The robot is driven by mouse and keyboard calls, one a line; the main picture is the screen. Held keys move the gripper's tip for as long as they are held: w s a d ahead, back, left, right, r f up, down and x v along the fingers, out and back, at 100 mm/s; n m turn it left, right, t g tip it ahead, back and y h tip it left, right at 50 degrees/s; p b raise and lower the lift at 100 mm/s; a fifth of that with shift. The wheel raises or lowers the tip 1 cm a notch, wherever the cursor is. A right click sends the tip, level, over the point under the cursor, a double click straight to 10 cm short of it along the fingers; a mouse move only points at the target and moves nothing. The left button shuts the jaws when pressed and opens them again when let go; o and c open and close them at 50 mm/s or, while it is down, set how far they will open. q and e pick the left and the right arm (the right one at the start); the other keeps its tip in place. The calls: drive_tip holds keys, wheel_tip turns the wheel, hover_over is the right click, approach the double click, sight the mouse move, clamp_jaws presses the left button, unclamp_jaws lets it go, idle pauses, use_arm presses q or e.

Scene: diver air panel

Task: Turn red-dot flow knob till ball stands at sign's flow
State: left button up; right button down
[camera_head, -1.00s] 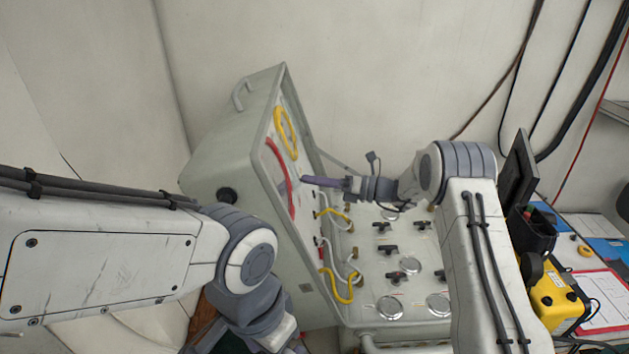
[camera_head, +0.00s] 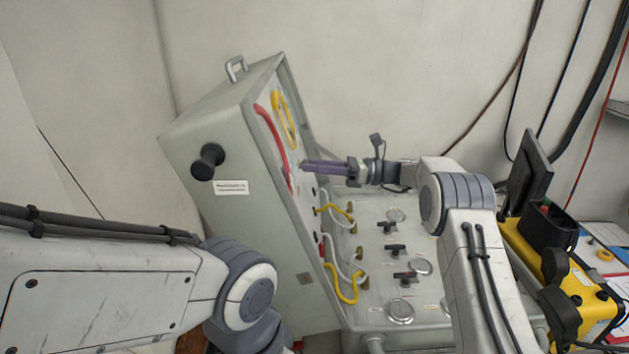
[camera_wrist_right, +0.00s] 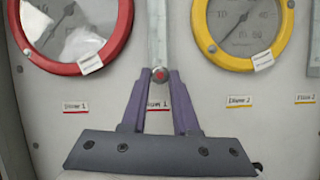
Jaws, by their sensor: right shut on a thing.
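The red-dot flow knob (camera_wrist_right: 159,74) sits at the foot of a clear upright flow tube (camera_wrist_right: 157,30) in the right wrist view. My right gripper (camera_wrist_right: 159,78) has its purple fingers closed on the knob from both sides; the red dot shows between the tips. In the head view the right gripper (camera_head: 303,164) reaches the upright panel of the open case (camera_head: 235,130). I cannot make out a ball in the visible part of the tube, whose top is cut off. I cannot identify a sign giving a flow. My left gripper is out of view.
A red-ringed gauge (camera_wrist_right: 72,66) and a yellow-ringed gauge (camera_wrist_right: 243,60) flank the tube. A yellow case (camera_head: 590,300) stands at the right.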

drive_tip(key=n+g+p, duration=0.1)
drive_tip(key=n, duration=0.1)
drive_tip(key=n+g+p, duration=0.1)
drive_tip(key=n, duration=0.2)
drive_tip(key=n+g+p, duration=0.1)
drive_tip(key=n+p, duration=0.1)
drive_tip(key=shift+w+r+h, duration=0.2)
drive_tip(key=shift+w+h, duration=0.1)
drive_tip(key=shift+g, duration=0.3)
drive_tip(key=shift+s+n, duration=0.1)
drive_tip(key=shift+n, duration=0.2)
drive_tip(key=c, duration=0.7)
unclamp_jaws()
drive_tip(key=shift+f, duration=0.1)
